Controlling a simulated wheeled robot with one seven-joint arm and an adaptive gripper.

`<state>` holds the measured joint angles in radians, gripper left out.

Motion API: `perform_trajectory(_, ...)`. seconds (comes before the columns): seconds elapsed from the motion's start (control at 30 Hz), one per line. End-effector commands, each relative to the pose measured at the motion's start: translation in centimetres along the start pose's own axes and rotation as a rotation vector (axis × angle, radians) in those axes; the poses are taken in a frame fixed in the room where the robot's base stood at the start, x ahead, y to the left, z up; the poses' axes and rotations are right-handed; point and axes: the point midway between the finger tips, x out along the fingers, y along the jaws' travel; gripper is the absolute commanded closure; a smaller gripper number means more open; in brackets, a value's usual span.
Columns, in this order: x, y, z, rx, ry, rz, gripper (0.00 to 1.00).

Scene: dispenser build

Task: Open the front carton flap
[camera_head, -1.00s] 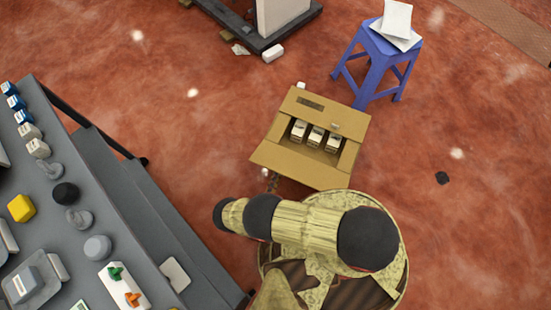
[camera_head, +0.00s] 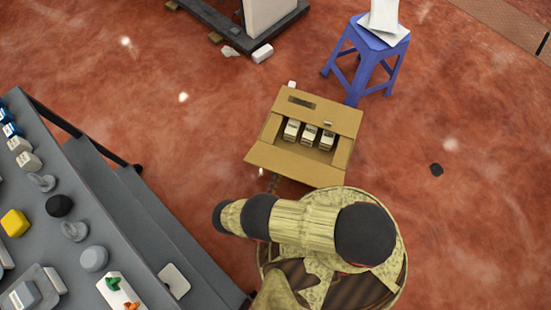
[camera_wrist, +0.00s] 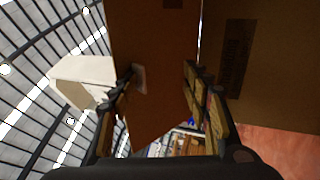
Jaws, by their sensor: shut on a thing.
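The open brown carton (camera_head: 346,150) stands on the floor in the head view, with several pale boxes (camera_head: 309,134) in a row inside. Its front flap (camera_head: 292,165) lies folded outward on the side nearest me. Its back flap (camera_head: 318,108) is spread out on the far side. In the wrist view, my gripper (camera_wrist: 160,92) has a brown cardboard panel (camera_wrist: 152,45) between its fingers and is shut on it; it looks like the front flap. In the head view my arm hides most of the gripper near the flap's front edge.
A blue stool (camera_head: 366,58) with white items stands behind the carton at right. A grey table (camera_head: 110,205) with small objects is at left. A dark platform (camera_head: 262,30) is at the back.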

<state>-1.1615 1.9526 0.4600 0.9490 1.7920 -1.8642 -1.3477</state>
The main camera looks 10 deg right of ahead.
Motion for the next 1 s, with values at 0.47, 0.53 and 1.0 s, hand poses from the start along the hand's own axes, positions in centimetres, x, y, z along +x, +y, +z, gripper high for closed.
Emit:
perform_trajectory(0.47, 1.0, 2.6, -0.2, 0.002, -0.001, -0.01, 0.78)
perform_trajectory(0.53, 1.3, 3.6, -0.2, 0.002, -0.001, -0.008, 0.78)
perform_trajectory(1.0, 3.1, 9.1, 0.1, -0.002, 0.0, 0.005, 0.77)
